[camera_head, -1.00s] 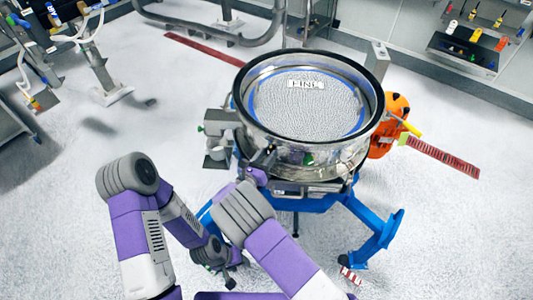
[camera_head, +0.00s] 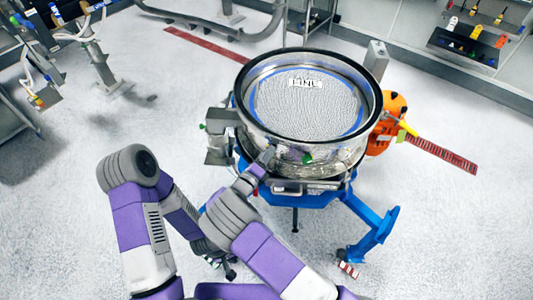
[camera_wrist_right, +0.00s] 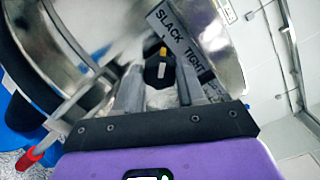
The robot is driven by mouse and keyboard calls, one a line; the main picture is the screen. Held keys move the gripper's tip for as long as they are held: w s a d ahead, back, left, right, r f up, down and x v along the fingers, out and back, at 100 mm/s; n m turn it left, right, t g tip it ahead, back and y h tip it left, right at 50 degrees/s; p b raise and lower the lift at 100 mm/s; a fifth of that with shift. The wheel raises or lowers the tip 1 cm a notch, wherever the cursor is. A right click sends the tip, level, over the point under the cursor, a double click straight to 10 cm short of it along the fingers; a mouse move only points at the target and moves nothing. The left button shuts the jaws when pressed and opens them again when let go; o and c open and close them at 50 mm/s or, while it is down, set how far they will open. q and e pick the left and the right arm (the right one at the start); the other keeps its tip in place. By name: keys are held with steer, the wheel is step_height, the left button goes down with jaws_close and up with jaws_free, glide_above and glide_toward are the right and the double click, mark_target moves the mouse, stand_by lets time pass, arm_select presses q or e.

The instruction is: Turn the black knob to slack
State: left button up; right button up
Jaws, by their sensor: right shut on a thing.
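The black knob (camera_wrist_right: 157,73) shows in the right wrist view with a yellow mark on its upper edge. A label (camera_wrist_right: 181,48) beside it reads SLACK and TIGHT; the mark points up in the picture, nearer the SLACK end. My right gripper (camera_wrist_right: 157,88) has a finger on each side of the knob and is shut on it. In the head view my right gripper (camera_head: 267,157) is at the near side of the round metal sifter (camera_head: 312,105), and the knob cannot be made out there.
The sifter stands on a blue frame (camera_head: 374,240) with legs spread on the floor. An orange motor (camera_head: 392,108) is at its right. A red-handled clamp (camera_wrist_right: 33,155) is at the lower left of the wrist view. Shelves (camera_head: 478,45) are at the back right.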

arm_select(q)
steer(key=shift+r, duration=0.1)
arm_select(e)
steer(key=shift+n, duration=0.3)
steer(key=o, duration=1.1)
steer(key=shift+c, duration=0.2)
